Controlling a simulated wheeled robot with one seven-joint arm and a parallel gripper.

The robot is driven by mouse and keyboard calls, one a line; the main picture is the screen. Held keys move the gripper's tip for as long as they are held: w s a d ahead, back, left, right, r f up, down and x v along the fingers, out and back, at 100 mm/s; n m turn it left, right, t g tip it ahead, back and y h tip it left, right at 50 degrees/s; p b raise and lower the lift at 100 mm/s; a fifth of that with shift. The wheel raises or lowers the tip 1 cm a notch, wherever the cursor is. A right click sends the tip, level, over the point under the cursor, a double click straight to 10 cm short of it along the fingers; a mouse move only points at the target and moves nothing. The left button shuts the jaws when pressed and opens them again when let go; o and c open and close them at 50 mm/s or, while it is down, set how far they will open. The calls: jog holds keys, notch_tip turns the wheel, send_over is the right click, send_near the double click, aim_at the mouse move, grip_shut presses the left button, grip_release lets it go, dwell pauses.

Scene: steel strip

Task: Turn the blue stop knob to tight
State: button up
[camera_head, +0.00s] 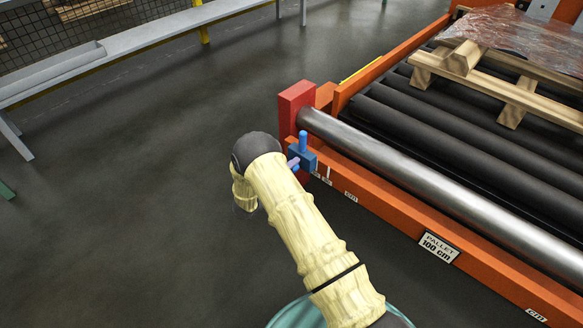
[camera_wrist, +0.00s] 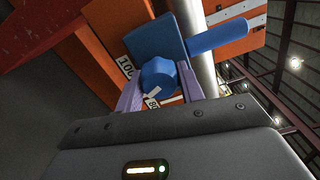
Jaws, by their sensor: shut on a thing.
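The blue stop knob (camera_wrist: 160,72) is round with a white mark on its edge, in the middle of the wrist view. It sits at the blue stop block (camera_wrist: 157,40), which has a blue rod-like handle (camera_wrist: 222,36). In the head view the block (camera_head: 307,158) sits on the orange rail near its red end. My gripper (camera_wrist: 159,88) has its pale lavender fingers on both sides of the knob and is shut on it. In the head view my arm hides most of the gripper. I cannot read from the mark whether the knob is tight.
The orange conveyor rail (camera_head: 400,205) carries white labels, one reading "PALLET 100 cm" (camera_head: 439,246). A steel roller (camera_head: 400,170) runs beside it. A wooden pallet with wrapped film (camera_head: 462,57) lies on dark rollers. A red end post (camera_head: 290,104) stands close by. Open floor (camera_head: 130,180) lies left.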

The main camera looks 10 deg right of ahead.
jog(key=shift+a+f+m, duration=0.1)
jog(key=shift+f+m, duration=0.05)
jog(key=shift+m, duration=2.15)
jog(key=o, duration=1)
jog(key=p+v, duration=0.6)
jog(key=v, duration=1.1)
jog(key=shift+s+a, duration=0.1)
jog(key=shift+s, duration=0.05)
